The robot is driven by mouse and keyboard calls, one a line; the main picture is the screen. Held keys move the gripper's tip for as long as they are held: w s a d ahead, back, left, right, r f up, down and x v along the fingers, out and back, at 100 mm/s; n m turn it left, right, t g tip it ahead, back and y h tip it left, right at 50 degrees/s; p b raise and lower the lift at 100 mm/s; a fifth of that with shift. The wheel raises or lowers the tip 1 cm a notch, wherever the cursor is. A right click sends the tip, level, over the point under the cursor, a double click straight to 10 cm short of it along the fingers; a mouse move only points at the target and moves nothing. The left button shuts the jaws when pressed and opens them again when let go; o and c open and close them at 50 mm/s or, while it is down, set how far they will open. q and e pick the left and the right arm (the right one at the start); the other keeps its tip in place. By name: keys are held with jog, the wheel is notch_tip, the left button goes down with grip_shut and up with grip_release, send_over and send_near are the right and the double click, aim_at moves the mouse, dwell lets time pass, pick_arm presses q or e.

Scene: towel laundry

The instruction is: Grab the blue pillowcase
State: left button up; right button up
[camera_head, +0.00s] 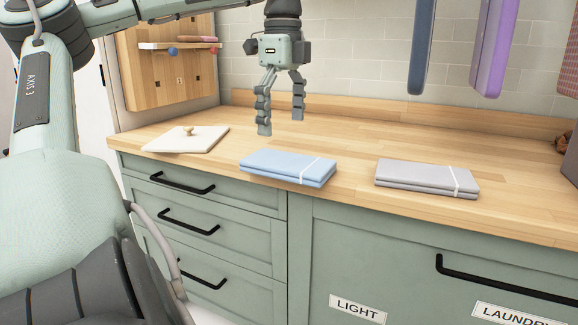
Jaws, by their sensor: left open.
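The blue pillowcase (281,166) is a flat folded bundle with a white band near its right end. It lies on the wooden counter close to the front edge. My left gripper (281,128) hangs fingers-down above and behind the pillowcase, apart from it. Its fingers are spread open with nothing between them. My right gripper is not in view.
A grey folded bundle (426,178) with a white band lies to the right on the counter (345,145). Blue (423,45) and purple (496,50) items hang at the upper right. Drawers (205,213) are below.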

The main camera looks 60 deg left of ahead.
aim_at(283, 159)
pick_arm(q)
jog(key=f, duration=0.5)
jog(key=shift+s+d+f, duration=0.2)
jog(key=shift+d+f, duration=0.05)
jog(key=shift+f, duration=0.3)
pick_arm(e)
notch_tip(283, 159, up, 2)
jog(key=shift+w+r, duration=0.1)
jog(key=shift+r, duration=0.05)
pick_arm(q)
jog(key=shift+c, duration=0.6)
jog(key=c, duration=1.2)
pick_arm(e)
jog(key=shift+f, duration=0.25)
pick_arm(q)
jog(key=shift+o, duration=0.2)
jog(key=shift+r, duration=0.1)
